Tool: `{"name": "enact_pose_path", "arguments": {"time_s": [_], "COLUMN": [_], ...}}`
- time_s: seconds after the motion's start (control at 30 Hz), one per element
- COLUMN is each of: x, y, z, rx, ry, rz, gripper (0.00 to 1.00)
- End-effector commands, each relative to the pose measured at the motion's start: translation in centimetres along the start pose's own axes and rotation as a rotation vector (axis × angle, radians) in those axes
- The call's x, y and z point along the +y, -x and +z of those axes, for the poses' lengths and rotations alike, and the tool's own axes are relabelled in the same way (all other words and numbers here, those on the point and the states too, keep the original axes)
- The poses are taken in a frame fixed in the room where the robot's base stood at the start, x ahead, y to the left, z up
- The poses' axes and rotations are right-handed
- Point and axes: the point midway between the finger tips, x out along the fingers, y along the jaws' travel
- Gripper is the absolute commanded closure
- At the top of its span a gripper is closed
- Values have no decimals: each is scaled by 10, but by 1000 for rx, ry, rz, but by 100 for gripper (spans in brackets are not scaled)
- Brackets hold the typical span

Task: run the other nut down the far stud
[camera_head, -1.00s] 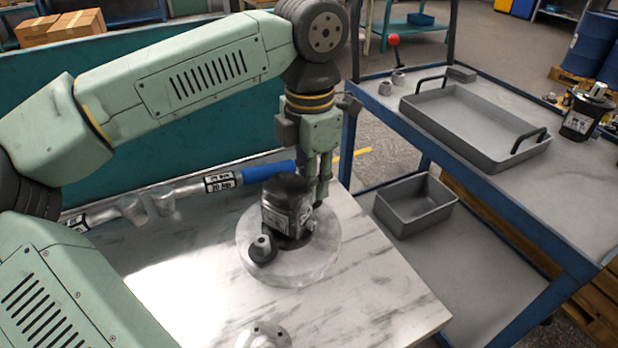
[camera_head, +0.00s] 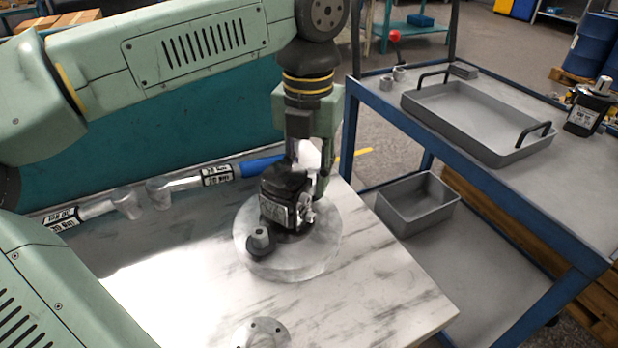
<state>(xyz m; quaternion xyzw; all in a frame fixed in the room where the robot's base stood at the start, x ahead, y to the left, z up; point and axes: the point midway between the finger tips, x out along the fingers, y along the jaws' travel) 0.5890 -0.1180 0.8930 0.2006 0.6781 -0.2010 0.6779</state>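The black hydraulic motor (camera_head: 287,200) stands on a round pale plate (camera_head: 285,268) on the bench. At its near side, a grey nut (camera_head: 261,236) sits on the dark flange ear; how far down it is I cannot tell. The far stud and the other nut are hidden behind the motor and my gripper. My gripper (camera_head: 310,178) points down at the motor's far right side, close against it. A bright grey patch shows between its parts, but I cannot tell whether it is a finger or a held part. The fingertips are largely hidden.
A round flange (camera_head: 262,335) is at the front. A blue cart with a tray (camera_head: 470,150) and a grey bin (camera_head: 418,203) stands right. The bench's right front is clear.

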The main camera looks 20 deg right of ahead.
Motion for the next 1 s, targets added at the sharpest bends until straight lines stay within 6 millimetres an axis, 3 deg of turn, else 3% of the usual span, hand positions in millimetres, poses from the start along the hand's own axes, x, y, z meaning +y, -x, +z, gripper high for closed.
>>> {"name": "enact_pose_path", "arguments": {"time_s": [0.2,0.93,1.0], "x": [0,-2,-2], "y": [0,0,0], "z": [0,0,0], "rx": [0,0,0], "ry": [174,173,173], "rz": [0,0,0], "gripper": [72,72,76]}}
